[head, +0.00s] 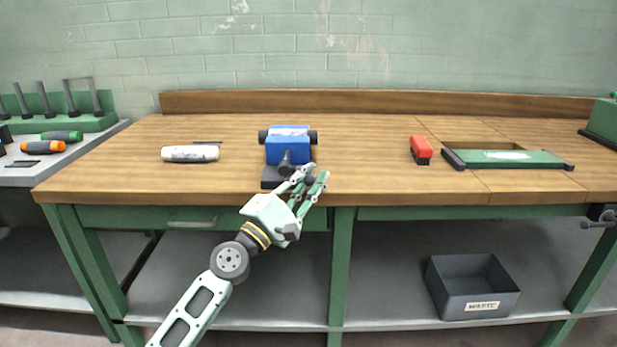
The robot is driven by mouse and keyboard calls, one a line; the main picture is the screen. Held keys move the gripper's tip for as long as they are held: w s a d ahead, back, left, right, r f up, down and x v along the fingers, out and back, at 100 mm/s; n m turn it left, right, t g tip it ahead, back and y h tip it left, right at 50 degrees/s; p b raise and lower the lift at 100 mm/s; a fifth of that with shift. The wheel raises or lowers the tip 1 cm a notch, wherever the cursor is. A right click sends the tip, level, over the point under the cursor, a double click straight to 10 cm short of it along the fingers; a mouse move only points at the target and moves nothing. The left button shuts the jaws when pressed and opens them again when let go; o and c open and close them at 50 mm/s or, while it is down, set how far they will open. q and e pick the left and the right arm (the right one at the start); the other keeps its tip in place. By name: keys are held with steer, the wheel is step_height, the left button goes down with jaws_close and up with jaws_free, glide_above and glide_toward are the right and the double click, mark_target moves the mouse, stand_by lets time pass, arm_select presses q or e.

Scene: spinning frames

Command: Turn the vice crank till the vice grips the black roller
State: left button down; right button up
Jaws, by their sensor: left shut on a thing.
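The blue vice (288,150) stands near the front edge of the workbench, left of the middle. The black roller (313,136) lies crosswise at its top, an end sticking out on each side. Whether the jaws touch it I cannot tell. The dark crank hub (287,162) points toward me from the vice's front. My left gripper (310,178) is in front and to the right of the hub. Its green fingers are shut on a small dark part, apparently the crank handle (309,172), mostly hidden by the fingers. My right gripper is not in view.
A white cylinder (190,154) lies left of the vice. A red-topped block (421,149) and a green flat piece (510,158) are to the right. The wooden top between vice and red block is clear. A waste bin (471,287) sits on the lower shelf.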

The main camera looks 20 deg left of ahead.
arm_select(q)
steer(key=c, duration=2.1)
jaws_free()
steer(key=shift+s+d, duration=0.1)
steer(key=shift+d, duration=0.15)
steer(key=o, duration=0.4)
steer(key=shift+s+r, duration=0.15)
steer(key=shift+a, duration=0.15)
steer(key=v, duration=1.1)
steer(key=shift+s+a+f, duration=0.1)
steer(key=shift+s+f, duration=0.2)
steer(key=shift+f, duration=0.05)
steer(key=shift+f, duration=0.1)
